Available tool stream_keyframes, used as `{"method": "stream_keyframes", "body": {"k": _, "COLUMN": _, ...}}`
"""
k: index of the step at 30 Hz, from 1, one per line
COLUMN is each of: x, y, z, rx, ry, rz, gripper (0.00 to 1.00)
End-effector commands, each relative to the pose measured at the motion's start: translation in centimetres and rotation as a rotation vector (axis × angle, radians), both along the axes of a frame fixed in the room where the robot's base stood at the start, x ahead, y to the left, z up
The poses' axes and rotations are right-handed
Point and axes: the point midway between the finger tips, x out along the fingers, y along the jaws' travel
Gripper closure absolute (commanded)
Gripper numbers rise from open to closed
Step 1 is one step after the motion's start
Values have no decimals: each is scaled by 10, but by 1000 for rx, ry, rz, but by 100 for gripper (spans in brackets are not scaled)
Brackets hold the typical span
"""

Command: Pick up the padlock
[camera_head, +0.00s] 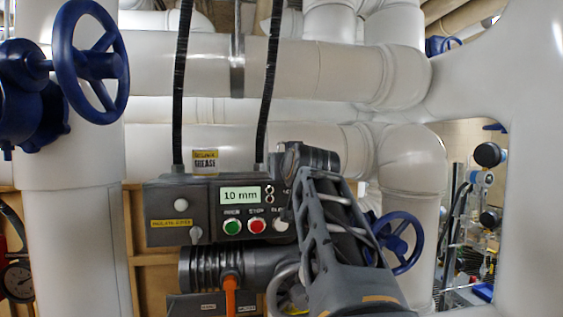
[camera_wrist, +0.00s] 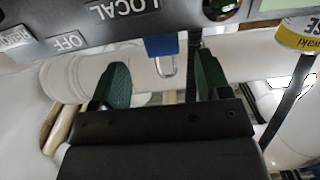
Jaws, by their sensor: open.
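The padlock (camera_wrist: 161,46) shows in the wrist view as a blue body with a silver shackle pointing down in the picture. It sits at the edge of a dark control panel, its upper part cut off or merged against the panel. My gripper (camera_wrist: 162,62) is open, with one dark green finger on each side of the shackle and a gap to both. I cannot tell how far the padlock is in depth from the fingertips. In the head view I cannot make out the padlock; my arm covers part of the panel there.
A grey control box (camera_head: 173,210) with a lit display and buttons hangs on two black cables. White pipes (camera_head: 290,68) run behind it. A large blue handwheel (camera_head: 120,60) is at the left and another (camera_head: 412,262) at the lower right. A red gauge (camera_head: 18,280) is at far left.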

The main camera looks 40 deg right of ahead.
Motion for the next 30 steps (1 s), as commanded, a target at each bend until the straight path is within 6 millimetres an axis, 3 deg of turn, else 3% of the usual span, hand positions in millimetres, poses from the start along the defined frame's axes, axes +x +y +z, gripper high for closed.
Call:
{"method": "stream_keyframes", "body": {"k": 15, "x": 47, "y": -20, "z": 1, "rx": 2, "ry": 2, "rz": 1, "gripper": 30}}
{"method": "stream_keyframes", "body": {"k": 24, "x": 50, "y": -21, "z": -1, "rx": 0, "ry": 1, "rz": 0, "gripper": 30}}
{"method": "stream_keyframes", "body": {"k": 30, "x": 50, "y": -21, "z": -1, "rx": 0, "ry": 1, "rz": 0, "gripper": 47}}
